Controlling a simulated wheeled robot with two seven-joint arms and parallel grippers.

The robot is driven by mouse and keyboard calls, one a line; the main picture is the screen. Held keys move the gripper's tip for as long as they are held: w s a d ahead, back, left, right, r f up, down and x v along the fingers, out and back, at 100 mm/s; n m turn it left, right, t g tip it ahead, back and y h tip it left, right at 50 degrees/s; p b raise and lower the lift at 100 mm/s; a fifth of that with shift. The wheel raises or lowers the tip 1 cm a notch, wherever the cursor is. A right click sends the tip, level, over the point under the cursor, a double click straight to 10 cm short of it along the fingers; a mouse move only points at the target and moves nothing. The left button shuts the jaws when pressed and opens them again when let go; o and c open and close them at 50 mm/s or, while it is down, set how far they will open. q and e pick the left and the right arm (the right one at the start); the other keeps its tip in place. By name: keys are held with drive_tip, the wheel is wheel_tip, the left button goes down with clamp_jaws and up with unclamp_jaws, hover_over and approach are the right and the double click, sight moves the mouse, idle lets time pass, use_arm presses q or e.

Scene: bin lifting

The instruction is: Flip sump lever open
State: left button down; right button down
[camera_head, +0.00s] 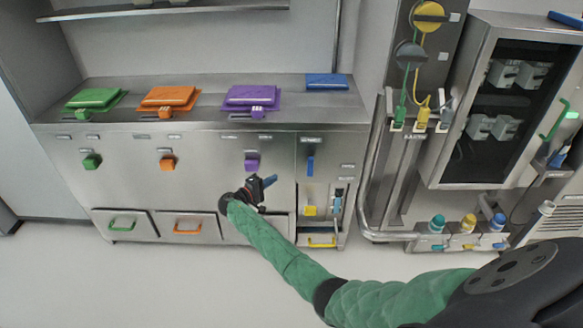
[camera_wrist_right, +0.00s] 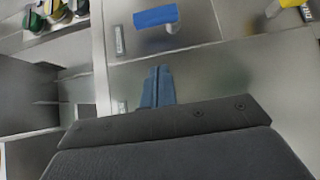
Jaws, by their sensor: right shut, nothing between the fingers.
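A blue lever (camera_head: 310,166) hangs on the upright steel front of the right-hand cabinet section, below a small label. A blue lever-like piece on a pale round mount (camera_wrist_right: 156,16) shows at the top of the right wrist view, beyond my fingers. I cannot read which label says sump. My right gripper (camera_head: 268,182) is in front of the cabinet, below and left of the blue lever and apart from it. Its blue fingers (camera_wrist_right: 157,87) are shut together and empty. My left gripper is in neither view.
Purple (camera_head: 252,165), orange (camera_head: 167,163) and green (camera_head: 92,162) levers sit along the cabinet front. An open bay with a yellow-handled drawer (camera_head: 321,242) lies below the blue lever. Pipes (camera_head: 371,180) run to the right. The floor in front is clear.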

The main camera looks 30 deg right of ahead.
sight(310, 165)
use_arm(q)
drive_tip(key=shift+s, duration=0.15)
use_arm(e)
drive_tip(key=shift+r, duration=0.25)
